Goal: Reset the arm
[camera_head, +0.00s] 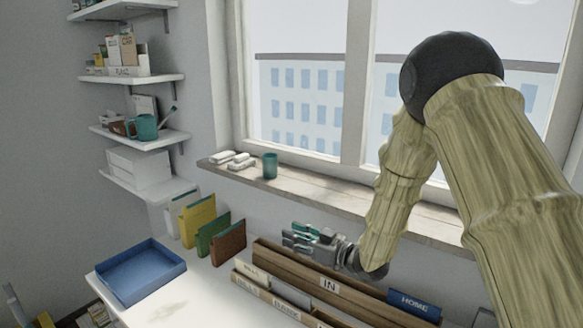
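My arm reaches in from the right side of the head view, bends at a dark elbow high in front of the window, and comes down toward the desk. My gripper (298,236) is at the arm's low end, pointing left, close above the back of the wooden file holder (300,266) marked "IN". Its fingers look grey with teal parts. They are small in the view, and I cannot tell whether they are open or shut. I see no object clearly held in them.
The white desk (170,303) holds a blue tray (140,272) and upright yellow, green and brown folders (228,240). A teal cup (270,166) stands on the windowsill behind my gripper. White wall shelves (135,80) are at the left. The desk's front left is mostly clear.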

